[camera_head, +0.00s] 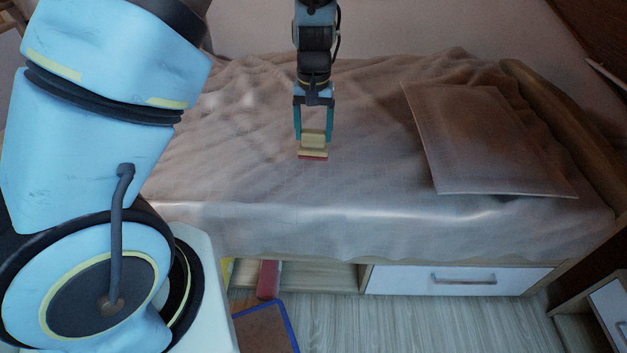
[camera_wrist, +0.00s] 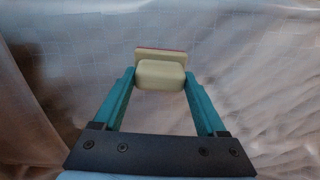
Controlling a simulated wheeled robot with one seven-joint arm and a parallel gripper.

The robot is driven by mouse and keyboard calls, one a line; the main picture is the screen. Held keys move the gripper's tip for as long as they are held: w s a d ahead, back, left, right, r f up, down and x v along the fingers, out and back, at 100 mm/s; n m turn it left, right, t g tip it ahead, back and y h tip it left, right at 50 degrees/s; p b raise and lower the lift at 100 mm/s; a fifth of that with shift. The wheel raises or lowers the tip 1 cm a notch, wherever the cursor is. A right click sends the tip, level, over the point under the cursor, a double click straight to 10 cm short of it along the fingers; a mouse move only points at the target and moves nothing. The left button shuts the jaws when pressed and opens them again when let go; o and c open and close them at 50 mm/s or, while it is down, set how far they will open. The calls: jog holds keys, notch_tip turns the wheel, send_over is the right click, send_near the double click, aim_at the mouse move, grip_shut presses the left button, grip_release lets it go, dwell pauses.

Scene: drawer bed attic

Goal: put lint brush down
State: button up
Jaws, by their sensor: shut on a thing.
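The lint brush (camera_head: 313,142) has a cream body with a red edge underneath. My gripper (camera_head: 313,134) is shut on it, with one teal finger on each side. In the head view the brush is over the middle of the bed (camera_head: 220,165); I cannot tell whether its red underside touches the cover. The wrist view shows the brush (camera_wrist: 161,73) between the fingertips of my gripper (camera_wrist: 161,78), with the creased bed cover (camera_wrist: 255,50) beyond it.
A flat pillow-like panel (camera_head: 490,145) lies on the bed at right. Below are a white drawer (camera_head: 450,281), an open compartment with a red object (camera_head: 268,279), and a blue-edged bin (camera_head: 264,330) on the floor. The cover around the brush is clear.

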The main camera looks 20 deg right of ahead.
jog(key=shift+f, duration=4.85)
jog(key=o, duration=1.2)
jog(key=shift+o, duration=0.2)
